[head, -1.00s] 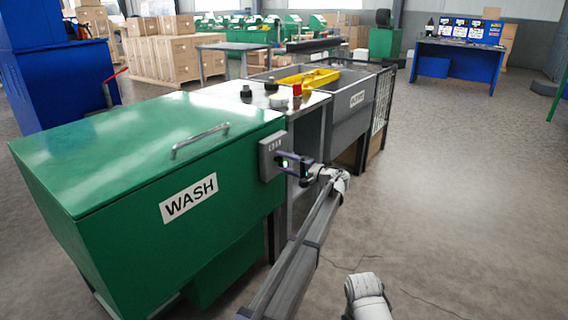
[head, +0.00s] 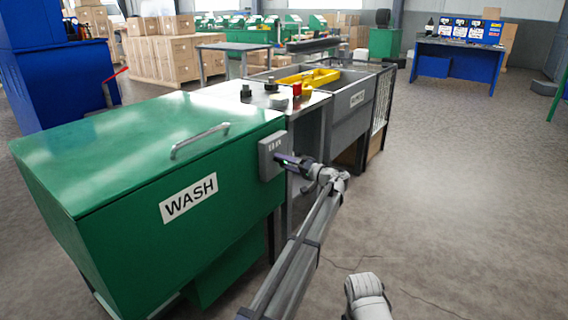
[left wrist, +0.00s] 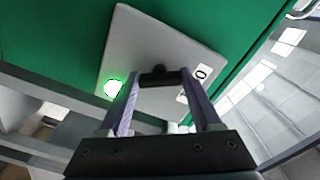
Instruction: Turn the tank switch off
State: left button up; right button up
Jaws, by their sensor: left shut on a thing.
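The green wash tank (head: 215,165) has a grey switch box (head: 269,157) on its right side. The box also shows in the left wrist view (left wrist: 150,40), tilted, with a lit green lamp (left wrist: 113,88) on the left and a white label marked 0 (left wrist: 201,72) on the right. My left gripper (head: 283,160) is at the front of the box. In the left wrist view its purple fingers (left wrist: 160,84) are shut on the black switch knob (left wrist: 159,75), which spans between the fingertips. The fingers and knob hide part of the box. My right gripper is out of view.
A grey sink (head: 345,95) with a yellow tray (head: 308,79) stands behind the tank. Open floor (head: 450,190) is to the right. A blue bench (head: 455,65) stands at the far right.

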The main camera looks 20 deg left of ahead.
pick_arm(q)
jog(key=o, duration=1.4)
jog(key=shift+d, duration=0.1)
jog(key=v, duration=0.7)
jog(key=shift+s+d, duration=0.15)
jog(key=shift+d, duration=0.2)
